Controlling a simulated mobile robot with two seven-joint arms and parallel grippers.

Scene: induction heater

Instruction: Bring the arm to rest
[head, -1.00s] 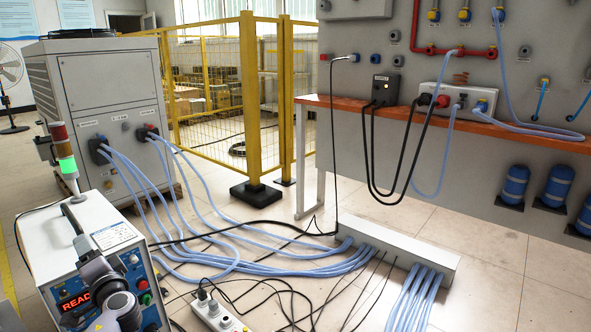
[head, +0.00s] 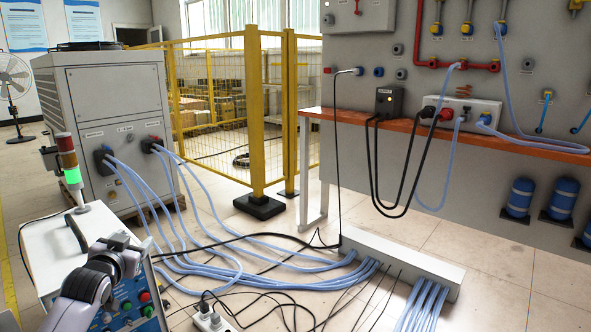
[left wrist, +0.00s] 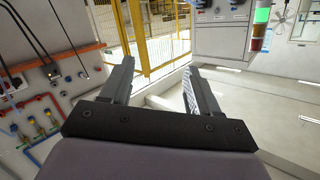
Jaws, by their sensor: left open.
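My left arm comes in from the lower left in the head view, with its dark wrist and gripper end (head: 122,257) in front of the white heater unit (head: 65,240). In the left wrist view my left gripper (left wrist: 158,72) is open, its two dark fingers apart with nothing between them. The fingers point out over the floor, and no contact shows. In the head view the fingers are too small to make out clearly. My right gripper is in neither view.
A grey chiller cabinet (head: 110,85) with blue hoses stands behind. A yellow fence (head: 257,110) is at the middle, and an orange-edged bench (head: 450,138) at the right. Hoses and cables cross the floor into a grey channel (head: 400,262). A power strip (head: 212,321) lies in front.

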